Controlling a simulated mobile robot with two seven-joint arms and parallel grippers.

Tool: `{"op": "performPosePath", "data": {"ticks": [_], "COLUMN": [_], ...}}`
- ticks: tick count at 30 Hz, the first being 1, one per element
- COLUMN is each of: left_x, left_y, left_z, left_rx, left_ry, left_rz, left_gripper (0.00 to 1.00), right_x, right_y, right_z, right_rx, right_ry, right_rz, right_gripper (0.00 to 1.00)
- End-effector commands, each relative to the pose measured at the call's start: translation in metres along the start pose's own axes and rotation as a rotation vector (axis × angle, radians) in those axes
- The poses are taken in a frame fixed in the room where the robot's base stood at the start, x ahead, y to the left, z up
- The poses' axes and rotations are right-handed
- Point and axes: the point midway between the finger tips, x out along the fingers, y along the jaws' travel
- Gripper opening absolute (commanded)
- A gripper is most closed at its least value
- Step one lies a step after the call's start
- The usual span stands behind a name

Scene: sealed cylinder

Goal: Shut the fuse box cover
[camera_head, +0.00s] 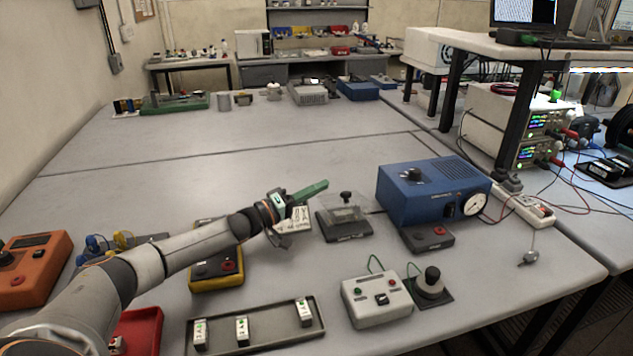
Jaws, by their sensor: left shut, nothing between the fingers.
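What looks like the fuse box is a dark base (345,231) right of the picture's middle. Its clear cover (337,214) carries a black knob (346,197). The cover sits over the base; I cannot tell whether it is fully down. My left gripper (318,188) reaches in from the left, with its green fingers shut and empty. The fingertips are just left of the knob and show no clear contact with the cover. My right gripper is not in view.
A blue instrument (432,190) stands right of the cover. A white box (376,299), a dark knob device (432,284) and a tray (270,344) with white blocks are in front. A yellow box (216,284) lies beneath my arm. The table behind is largely clear.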

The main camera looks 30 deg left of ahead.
Motion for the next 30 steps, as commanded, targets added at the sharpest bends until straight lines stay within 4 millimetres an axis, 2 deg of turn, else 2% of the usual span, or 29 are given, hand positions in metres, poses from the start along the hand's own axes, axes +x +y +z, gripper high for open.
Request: {"op": "performPosePath", "data": {"ticks": [10, 30], "left_x": [-0.0029, -0.0032], "left_y": [-0.0028, -0.0024], "left_z": [0.0095, 0.0099], "left_rx": [-0.002, -0.001], "left_ry": [-0.001, 0.000], "left_rz": [0.001, 0.001], "left_gripper": [0.00, 0.00], "right_x": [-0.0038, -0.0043], "right_y": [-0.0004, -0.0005], "right_z": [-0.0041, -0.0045], "right_rx": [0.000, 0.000], "right_ry": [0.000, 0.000], "right_rz": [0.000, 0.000], "right_gripper": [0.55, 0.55]}}
